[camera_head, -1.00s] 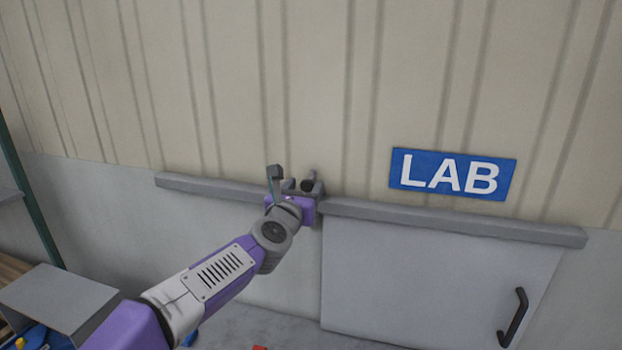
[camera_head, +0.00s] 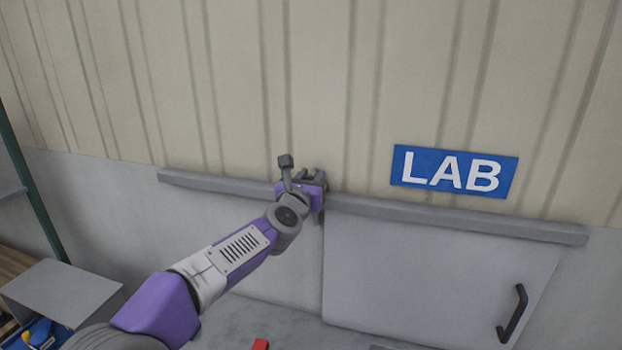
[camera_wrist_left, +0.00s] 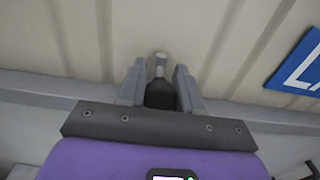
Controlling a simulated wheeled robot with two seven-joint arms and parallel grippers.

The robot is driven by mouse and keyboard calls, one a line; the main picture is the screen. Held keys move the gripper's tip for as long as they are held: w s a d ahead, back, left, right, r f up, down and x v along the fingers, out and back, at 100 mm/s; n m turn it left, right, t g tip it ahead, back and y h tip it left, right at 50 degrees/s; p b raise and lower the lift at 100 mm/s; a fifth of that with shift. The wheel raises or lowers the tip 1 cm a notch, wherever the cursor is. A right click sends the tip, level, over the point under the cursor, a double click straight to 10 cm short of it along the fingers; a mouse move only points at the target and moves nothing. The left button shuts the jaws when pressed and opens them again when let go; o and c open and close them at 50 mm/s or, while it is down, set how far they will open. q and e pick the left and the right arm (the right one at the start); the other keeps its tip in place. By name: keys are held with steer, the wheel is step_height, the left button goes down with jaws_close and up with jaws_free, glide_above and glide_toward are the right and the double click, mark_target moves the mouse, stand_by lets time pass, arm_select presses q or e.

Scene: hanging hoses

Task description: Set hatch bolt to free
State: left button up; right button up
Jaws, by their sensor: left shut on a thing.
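The hatch (camera_head: 430,275) is a pale grey panel hung under a long grey rail on the wall. The hatch bolt is at its upper left corner, mostly hidden by my left gripper in the head view. In the left wrist view, the bolt's dark knob (camera_wrist_left: 160,95) sits between the two grey fingers, with a short light-grey pin end beyond it. My left gripper (camera_head: 313,176) is at the rail and shut on this knob. It also shows in the left wrist view (camera_wrist_left: 159,88). My right gripper is out of view.
The rail (camera_head: 450,219) runs across the wall. A black handle (camera_head: 513,316) is on the hatch's right side. A blue LAB sign (camera_head: 454,172) hangs above the rail. A grey box-like surface (camera_head: 62,290) stands at lower left. A small red object (camera_head: 261,344) is low in front.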

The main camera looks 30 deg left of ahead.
arm_select(q)
steer(key=shift+r, duration=0.1)
jaws_close()
step_height(320, 180, up, 7)
steer(key=p, duration=0.6)
steer(key=shift+r, duration=0.2)
steer(key=shift+s+r, duration=0.1)
steer(key=shift+r, duration=0.1)
steer(key=o, duration=0.7)
jaws_free()
steer(key=o, duration=0.3)
steer(key=shift+f, duration=0.2)
steer(key=shift+o, duration=0.2)
steer(key=b+v, duration=0.1)
steer(key=v, duration=0.6)
steer(key=shift+s, duration=0.25)
steer(key=shift+d, duration=0.1)
